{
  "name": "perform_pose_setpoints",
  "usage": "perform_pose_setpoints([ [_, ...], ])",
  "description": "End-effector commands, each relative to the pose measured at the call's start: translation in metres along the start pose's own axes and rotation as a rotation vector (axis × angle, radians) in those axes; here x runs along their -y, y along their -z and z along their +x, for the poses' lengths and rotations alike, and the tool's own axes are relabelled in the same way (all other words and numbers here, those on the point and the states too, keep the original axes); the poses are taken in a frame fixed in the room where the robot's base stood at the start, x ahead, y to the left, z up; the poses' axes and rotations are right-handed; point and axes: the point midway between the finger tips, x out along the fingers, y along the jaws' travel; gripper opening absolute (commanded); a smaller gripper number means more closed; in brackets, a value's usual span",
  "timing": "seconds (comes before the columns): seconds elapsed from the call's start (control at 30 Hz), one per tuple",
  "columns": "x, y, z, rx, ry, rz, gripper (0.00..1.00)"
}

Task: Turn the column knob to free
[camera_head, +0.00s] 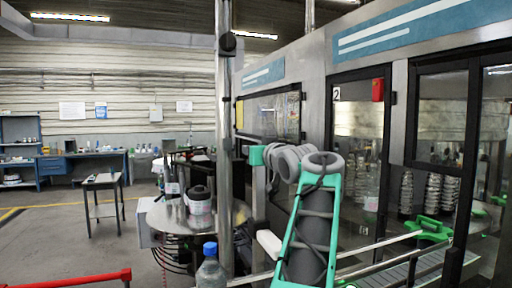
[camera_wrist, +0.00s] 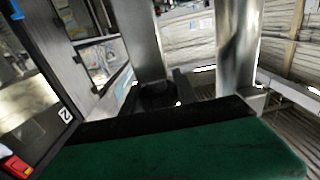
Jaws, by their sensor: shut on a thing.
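My gripper is shut on the knob. The fingertips and most of the knob are hidden in the head view. The knob's marking or turn angle cannot be read.
A clear bottle with a blue cap (camera_head: 210,265) is in front. The machine's glazed doors and a red box (camera_head: 377,90) are on the right. A black fitting (camera_head: 228,43) sits higher on the column.

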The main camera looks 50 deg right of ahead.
Motion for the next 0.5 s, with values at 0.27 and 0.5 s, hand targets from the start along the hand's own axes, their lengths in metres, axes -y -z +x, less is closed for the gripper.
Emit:
perform_pose_setpoints([
  [0.27, 0.0006, 0.0014, -0.0003, -0.003, 0.007, -0.001, 0.00],
  [0.5, 0.0007, 0.0013, -0.0003, -0.003, 0.006, -0.002, 0.45],
])
